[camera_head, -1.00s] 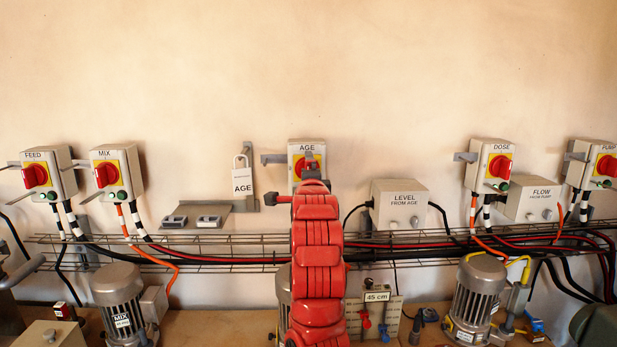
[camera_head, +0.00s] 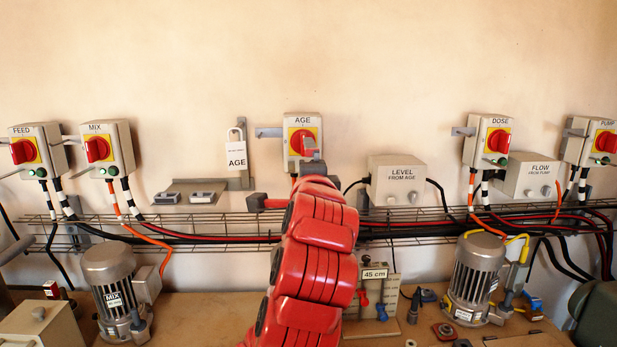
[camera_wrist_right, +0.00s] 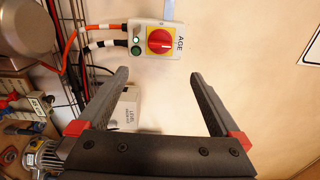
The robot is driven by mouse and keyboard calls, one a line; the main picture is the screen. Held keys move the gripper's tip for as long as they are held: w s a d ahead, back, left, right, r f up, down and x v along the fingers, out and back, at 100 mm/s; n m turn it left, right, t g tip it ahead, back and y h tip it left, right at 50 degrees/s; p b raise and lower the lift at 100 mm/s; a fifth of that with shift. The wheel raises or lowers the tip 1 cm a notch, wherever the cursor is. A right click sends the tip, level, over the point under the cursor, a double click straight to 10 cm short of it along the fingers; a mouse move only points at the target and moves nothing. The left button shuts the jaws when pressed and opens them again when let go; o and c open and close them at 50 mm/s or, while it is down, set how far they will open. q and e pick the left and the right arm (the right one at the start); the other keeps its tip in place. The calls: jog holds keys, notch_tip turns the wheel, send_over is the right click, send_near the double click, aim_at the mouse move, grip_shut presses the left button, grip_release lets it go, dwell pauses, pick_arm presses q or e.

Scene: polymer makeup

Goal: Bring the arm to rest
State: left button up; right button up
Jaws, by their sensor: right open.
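My right arm (camera_head: 315,260) is red and rises from the bottom middle of the head view, leaning to the right. It hides most of its own gripper there. In the right wrist view my right gripper (camera_wrist_right: 160,74) has its two dark fingers wide apart, with nothing between them. The AGE switch box (camera_wrist_right: 160,40) with its red knob on yellow lies beyond the fingertips there. In the head view the AGE box (camera_head: 302,125) is on the wall just above the arm; a small grey piece overlaps its knob. My left gripper is not in view.
A wire cable tray (camera_head: 215,225) with cables runs along the wall. An AGE-tagged padlock (camera_head: 237,153) hangs left of the switch; the LEVEL box (camera_head: 398,172) is at right. The MIX motor (camera_head: 110,290) and another motor (camera_head: 474,278) stand on the bench. The upper wall is bare.

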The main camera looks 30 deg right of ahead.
jog(key=shift+s+a, duration=0.1)
jog(key=shift+s, duration=0.1)
dwell(0.4)
